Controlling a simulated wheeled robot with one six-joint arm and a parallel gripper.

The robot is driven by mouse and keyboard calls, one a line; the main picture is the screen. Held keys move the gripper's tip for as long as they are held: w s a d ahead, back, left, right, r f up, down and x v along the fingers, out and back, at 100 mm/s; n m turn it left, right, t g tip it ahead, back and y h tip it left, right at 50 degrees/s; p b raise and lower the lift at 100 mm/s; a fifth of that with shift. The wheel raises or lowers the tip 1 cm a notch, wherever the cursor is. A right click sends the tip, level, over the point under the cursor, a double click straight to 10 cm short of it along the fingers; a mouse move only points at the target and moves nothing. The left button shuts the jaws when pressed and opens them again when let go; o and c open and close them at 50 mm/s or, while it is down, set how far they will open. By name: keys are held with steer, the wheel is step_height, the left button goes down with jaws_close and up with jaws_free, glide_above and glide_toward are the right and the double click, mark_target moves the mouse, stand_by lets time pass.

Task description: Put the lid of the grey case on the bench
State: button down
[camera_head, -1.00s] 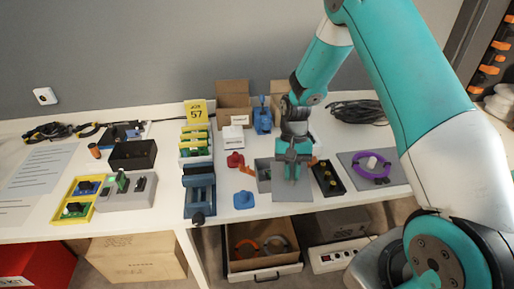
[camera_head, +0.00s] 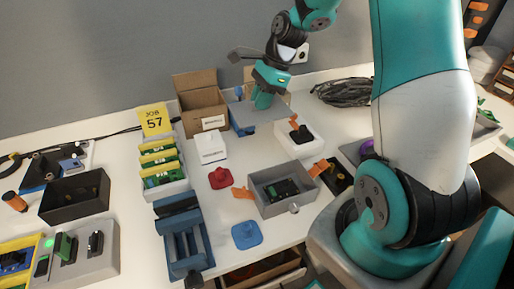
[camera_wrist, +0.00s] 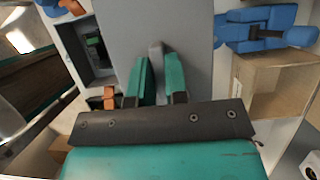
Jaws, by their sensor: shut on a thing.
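The lid (camera_head: 262,114) is a flat grey plate, held roughly level at the back of the bench. My gripper (camera_head: 263,101) is shut on it, with teal fingers at a small grip on its top. In the wrist view the lid (camera_wrist: 130,22) fills the upper middle, and my gripper's fingers (camera_wrist: 157,75) close on the grip. The grey case (camera_head: 258,202) stands open on the bench (camera_head: 290,233) in front of the lid, with a dark green circuit board inside. Whether the lid touches anything beneath it is hard to tell.
A cardboard carton (camera_head: 200,104) stands at left. A red part (camera_head: 221,177) and a blue part (camera_head: 246,234) lie near the case.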

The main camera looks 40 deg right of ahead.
mark_target(279, 105)
step_height(279, 105, down, 16)
steer(key=shift+a+f+b, duration=0.1)
steer(key=shift+b, duration=0.25)
steer(key=c, duration=1.1)
jaws_free()
steer(key=v, duration=1.1)
steer(key=shift+r, duration=0.25)
steer(key=a+r+n, duration=0.3)
steer(key=a, duration=0.1)
steer(key=s+a+r+n, duration=0.1)
steer(key=a+r+n, duration=0.1)
steer(key=a, duration=0.1)
steer(key=shift+a+r+n, duration=0.1)
steer(key=shift+r+n, duration=0.2)
steer(key=s+a+r+n, duration=0.6)
steer(key=a+n, duration=0.3)
steer(key=a, duration=0.2)
steer(key=s+a+r+n, duration=0.1)
steer(key=s+a+n, duration=0.1)
steer(key=s+n, duration=0.2)
steer(key=s+a+r+n, duration=0.1)
steer(key=s+a+n, duration=0.2)
steer(key=s+n, duration=0.2)
steer(key=s+a+r+n+g, duration=0.1)
steer(key=s+a+r+n, duration=0.1)
steer(key=s+a+n, duration=0.1)
steer(key=shift+s+a+r+n, duration=0.1)
steer(key=shift+s+a+n, duration=0.05)
steer(key=shift+s+n, duration=0.85)
